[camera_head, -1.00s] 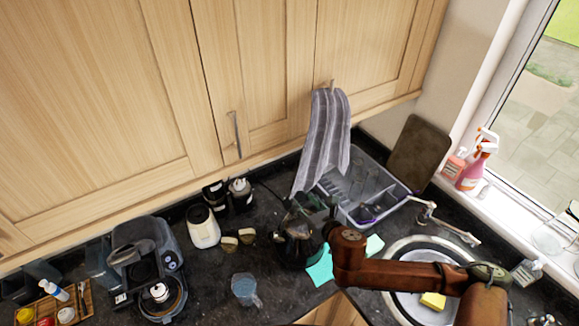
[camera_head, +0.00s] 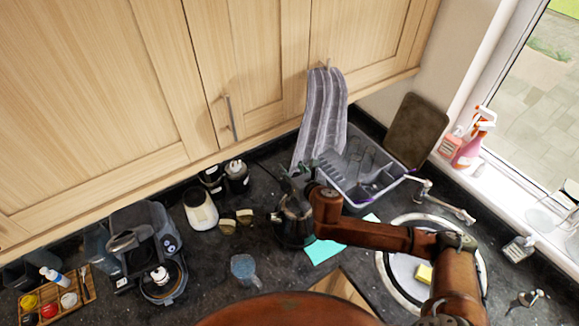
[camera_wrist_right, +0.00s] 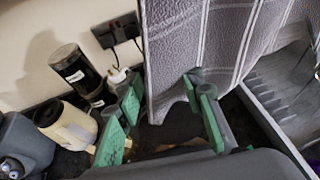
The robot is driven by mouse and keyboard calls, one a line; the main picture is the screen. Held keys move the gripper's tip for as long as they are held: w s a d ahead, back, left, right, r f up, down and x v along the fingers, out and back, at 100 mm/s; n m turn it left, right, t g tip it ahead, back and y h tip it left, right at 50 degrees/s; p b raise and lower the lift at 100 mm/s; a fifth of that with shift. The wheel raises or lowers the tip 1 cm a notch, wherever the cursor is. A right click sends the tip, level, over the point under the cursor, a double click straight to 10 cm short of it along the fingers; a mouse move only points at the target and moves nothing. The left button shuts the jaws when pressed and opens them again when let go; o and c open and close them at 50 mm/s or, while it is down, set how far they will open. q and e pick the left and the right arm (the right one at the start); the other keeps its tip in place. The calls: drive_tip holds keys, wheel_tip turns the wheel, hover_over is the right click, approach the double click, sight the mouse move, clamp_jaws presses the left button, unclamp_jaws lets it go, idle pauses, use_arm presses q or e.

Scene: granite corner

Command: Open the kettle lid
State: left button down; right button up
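The kettle (camera_head: 290,228) is dark and shiny and stands on the black granite counter, left of the sink. My right arm and gripper (camera_head: 302,178) are above and just behind it, partly covering its top, so I cannot tell the lid's state. The kettle cannot be made out clearly there. My left gripper is not in view.
A striped towel (camera_head: 322,115) hangs close behind the right gripper. A grey dish rack (camera_head: 345,185) stands to its right, and the sink (camera_head: 388,285) lies further right. A white canister (camera_head: 200,210), two small cups and a blue jug (camera_head: 244,268) stand left of the kettle.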

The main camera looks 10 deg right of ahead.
drive_tip(key=shift+c, duration=0.7)
clamp_jaws()
